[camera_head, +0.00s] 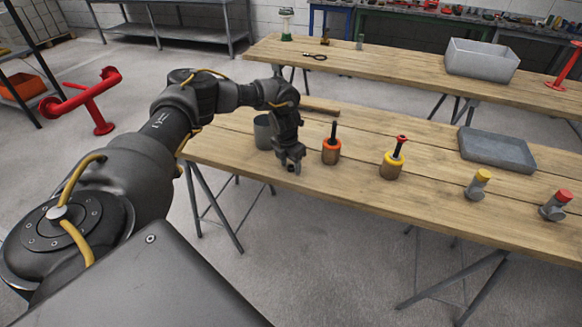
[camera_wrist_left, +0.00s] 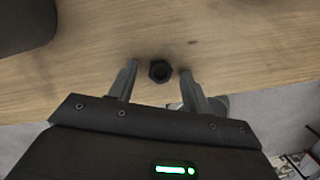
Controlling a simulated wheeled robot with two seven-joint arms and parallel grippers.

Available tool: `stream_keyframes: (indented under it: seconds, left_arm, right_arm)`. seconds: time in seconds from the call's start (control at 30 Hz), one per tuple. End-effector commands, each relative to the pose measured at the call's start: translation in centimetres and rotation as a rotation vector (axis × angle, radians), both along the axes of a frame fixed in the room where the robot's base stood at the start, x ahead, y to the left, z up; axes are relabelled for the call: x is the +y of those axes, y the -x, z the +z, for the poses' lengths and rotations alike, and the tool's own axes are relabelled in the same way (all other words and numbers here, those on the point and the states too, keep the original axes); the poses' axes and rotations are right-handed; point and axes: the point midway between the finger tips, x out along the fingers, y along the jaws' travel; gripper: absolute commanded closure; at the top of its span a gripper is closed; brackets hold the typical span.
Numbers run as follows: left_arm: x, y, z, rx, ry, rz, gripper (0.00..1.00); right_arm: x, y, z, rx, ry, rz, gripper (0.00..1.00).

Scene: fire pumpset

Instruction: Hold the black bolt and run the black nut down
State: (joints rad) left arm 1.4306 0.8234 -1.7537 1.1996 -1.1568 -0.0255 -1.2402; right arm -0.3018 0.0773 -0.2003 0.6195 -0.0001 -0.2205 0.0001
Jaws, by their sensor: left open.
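The black nut (camera_wrist_left: 159,70), a small dark hexagon with a hole, shows over the wood between the fingertips of my left gripper (camera_wrist_left: 156,72) in the wrist view. A gap shows on each side of it. The fingers are open; their height above the nut cannot be told. In the head view the left gripper (camera_head: 290,164) points down at the near edge of the table, left of an orange holder (camera_head: 331,155). The black bolt (camera_head: 334,131) stands upright in that holder, its shank up. My right gripper is not in view.
A grey cup (camera_head: 263,133) stands just behind the left gripper. To the right are a yellow-topped holder with a red-tipped bolt (camera_head: 399,146), yellow-capped (camera_head: 479,184) and red-capped (camera_head: 556,204) grey pieces, and a grey tray (camera_head: 497,147). The wooden table (camera_head: 430,185) has bare room between them.

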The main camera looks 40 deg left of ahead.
Motion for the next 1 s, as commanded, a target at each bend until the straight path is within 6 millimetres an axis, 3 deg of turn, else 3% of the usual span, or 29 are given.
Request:
stream_keyframes:
  seconds: [0.2, 0.57, 0.83, 1.0]
  left_arm:
    - [0.0, 0.0, 0.0, 0.0, 0.0, -0.001, 0.52]
    - [0.0, 0.0, 0.0, 0.0, 0.0, -0.001, 0.98]
    - [0.0, 0.0, 0.2, -0.001, 0.0, -0.001, 0.98]
    - [-0.1, -0.1, 1.2, -0.004, 0.001, -0.002, 0.98]
  right_arm:
    - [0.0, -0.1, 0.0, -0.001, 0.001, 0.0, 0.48]
    - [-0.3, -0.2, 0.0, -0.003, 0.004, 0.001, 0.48]
    - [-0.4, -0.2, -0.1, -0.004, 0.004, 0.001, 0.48]
    - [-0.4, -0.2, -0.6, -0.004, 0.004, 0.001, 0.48]
